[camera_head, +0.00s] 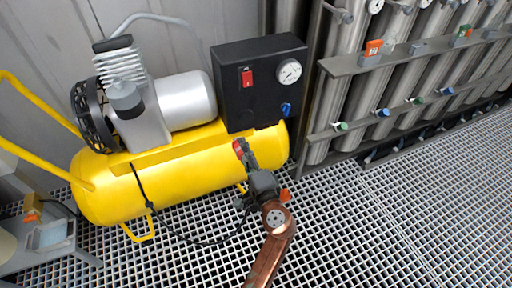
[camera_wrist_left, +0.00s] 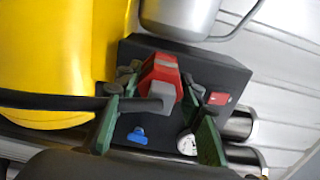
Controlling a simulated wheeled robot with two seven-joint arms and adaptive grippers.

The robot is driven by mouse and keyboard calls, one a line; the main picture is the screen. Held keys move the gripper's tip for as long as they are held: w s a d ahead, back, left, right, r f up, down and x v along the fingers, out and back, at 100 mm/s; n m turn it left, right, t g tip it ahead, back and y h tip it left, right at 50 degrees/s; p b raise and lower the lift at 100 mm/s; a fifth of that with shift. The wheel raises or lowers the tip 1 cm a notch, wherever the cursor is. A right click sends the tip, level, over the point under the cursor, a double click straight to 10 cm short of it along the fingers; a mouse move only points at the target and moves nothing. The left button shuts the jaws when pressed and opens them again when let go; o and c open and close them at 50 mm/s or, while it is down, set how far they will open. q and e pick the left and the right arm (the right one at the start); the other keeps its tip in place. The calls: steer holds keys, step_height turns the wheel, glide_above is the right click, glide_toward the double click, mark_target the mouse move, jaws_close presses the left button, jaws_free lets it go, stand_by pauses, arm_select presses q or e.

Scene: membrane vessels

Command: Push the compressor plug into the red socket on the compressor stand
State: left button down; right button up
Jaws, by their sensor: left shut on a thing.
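My left gripper (camera_head: 243,155) is shut on the compressor plug (camera_head: 239,148), in front of the yellow tank's right end. In the left wrist view the plug (camera_wrist_left: 160,72) is a red block with a grey part, between the green fingers of my left gripper (camera_wrist_left: 158,115). A black cable (camera_wrist_left: 50,101) runs from the plug to the left. The compressor (camera_head: 185,172) has a black control box (camera_head: 262,108) with a red switch (camera_head: 247,78), gauge and blue knob. My right gripper is not in view.
The cable (camera_head: 190,240) loops low over the grating floor (camera_head: 350,240). Steel membrane vessels (camera_head: 340,80) and a rail with coloured valves (camera_head: 390,112) stand at the right. A grey bench (camera_head: 50,258) with an orange-red block (camera_head: 32,206) is at the far left.

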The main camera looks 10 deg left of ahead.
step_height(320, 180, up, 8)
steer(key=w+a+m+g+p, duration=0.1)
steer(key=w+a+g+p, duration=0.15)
steer(key=p, duration=0.35)
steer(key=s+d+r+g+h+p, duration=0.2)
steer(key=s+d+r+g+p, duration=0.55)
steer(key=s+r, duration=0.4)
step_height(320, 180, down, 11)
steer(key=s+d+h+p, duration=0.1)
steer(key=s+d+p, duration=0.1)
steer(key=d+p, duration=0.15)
arm_select(q)
steer(key=s+a+r+m, duration=0.1)
steer(key=s+a, duration=1.3)
steer(key=a, duration=0.8)
steer(key=s+a+r+m+b, duration=0.1)
steer(key=s+a+m, duration=0.1)
steer(key=s+a, duration=1.2)
steer(key=s+a+r+m+b, duration=0.1)
steer(key=s+a, duration=1.2)
steer(key=a, duration=1.9)
steer(key=shift+s+r+m, duration=0.4)
steer(key=shift+r+m, duration=0.2)
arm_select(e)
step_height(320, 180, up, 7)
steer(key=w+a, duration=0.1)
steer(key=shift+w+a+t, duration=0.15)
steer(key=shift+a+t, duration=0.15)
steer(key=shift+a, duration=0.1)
